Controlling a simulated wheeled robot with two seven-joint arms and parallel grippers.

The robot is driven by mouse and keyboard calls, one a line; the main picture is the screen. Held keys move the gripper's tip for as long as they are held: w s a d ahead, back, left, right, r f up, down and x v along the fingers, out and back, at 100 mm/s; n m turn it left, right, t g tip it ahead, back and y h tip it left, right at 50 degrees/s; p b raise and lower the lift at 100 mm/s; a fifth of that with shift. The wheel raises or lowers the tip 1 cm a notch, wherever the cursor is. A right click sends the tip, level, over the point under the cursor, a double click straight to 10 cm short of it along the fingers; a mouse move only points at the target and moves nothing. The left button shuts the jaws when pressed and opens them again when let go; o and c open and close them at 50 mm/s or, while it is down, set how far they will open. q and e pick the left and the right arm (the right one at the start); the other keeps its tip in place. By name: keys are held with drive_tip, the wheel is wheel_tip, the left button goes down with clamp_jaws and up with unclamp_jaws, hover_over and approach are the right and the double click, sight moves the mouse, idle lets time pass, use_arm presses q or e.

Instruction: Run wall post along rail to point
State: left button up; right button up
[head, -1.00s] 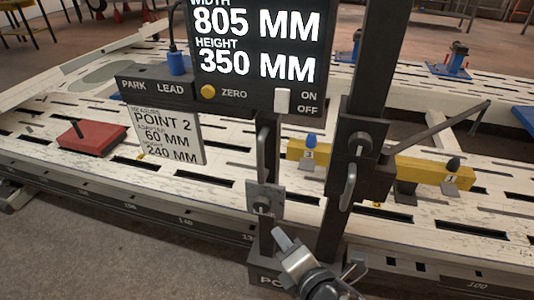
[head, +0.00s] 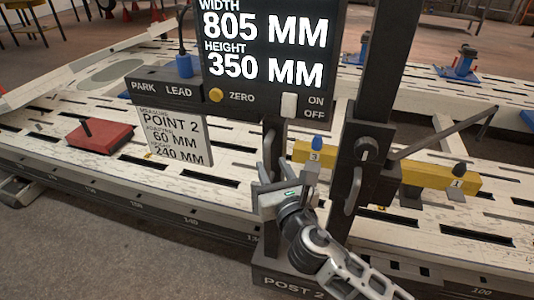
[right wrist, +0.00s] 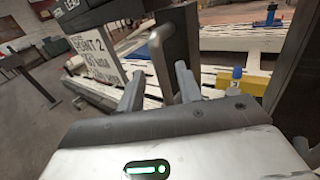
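The dark wall post (head: 276,135) stands at the near rail (head: 186,214), on a base labelled POST 2 (head: 290,287). It bears a screen (head: 265,50) reading width 805 mm and height 350 mm. My right gripper (head: 288,172) is at the post's front. In the right wrist view it is open (right wrist: 158,88), its fingers apart on either side of the handle's lower part. Contact cannot be told. My left gripper is not in view.
A card (head: 172,135) reads POINT 2, adapter 60 mm, height 240 mm. A second dark upright (head: 385,75) with its own handle stands right of the gripper. A yellow bar (head: 425,175), red block (head: 100,136) and blue clamp (head: 462,65) are on the slotted bench.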

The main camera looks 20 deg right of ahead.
sight(267, 159)
drive_tip(key=w, duration=0.5)
drive_tip(key=shift+s, duration=0.1)
clamp_jaws()
